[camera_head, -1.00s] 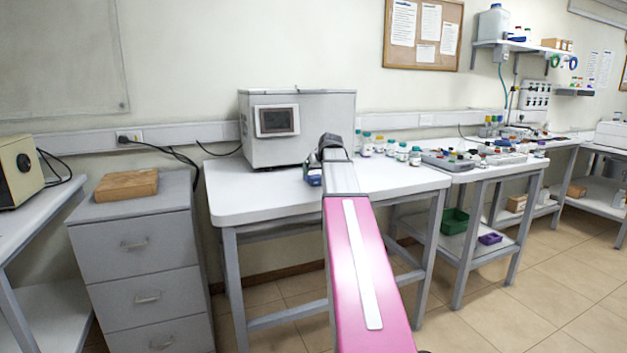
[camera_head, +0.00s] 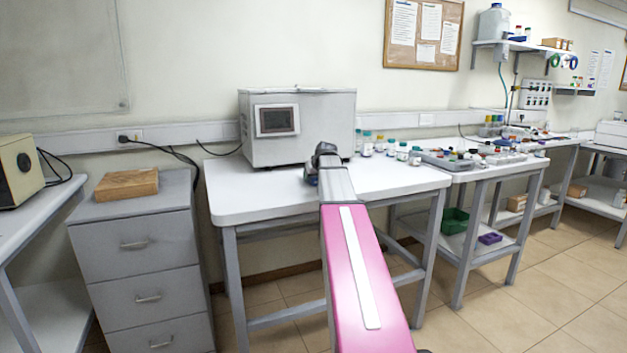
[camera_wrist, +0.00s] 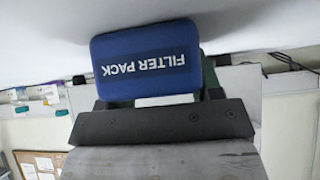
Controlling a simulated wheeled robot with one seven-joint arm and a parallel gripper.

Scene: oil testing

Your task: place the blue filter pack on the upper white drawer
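The blue filter pack (camera_wrist: 145,62) fills the middle of the wrist view, its white lettering upside down. My gripper (camera_wrist: 150,95) is close around it and appears shut on it; the fingertips are mostly hidden. In the head view my gripper (camera_head: 318,170) is over the white table in front of the grey machine, and my arm hides most of the pack. The pale grey drawer cabinet stands left of the table. Its upper drawer (camera_head: 165,250) is closed, with a small handle.
A brown wooden block (camera_head: 127,184) lies on the cabinet top. The grey machine (camera_head: 265,100) stands at the back of the white table (camera_head: 255,197). Several small bottles (camera_head: 402,152) stand to the right. A side table with trays (camera_head: 455,163) is further right. Floor in front is clear.

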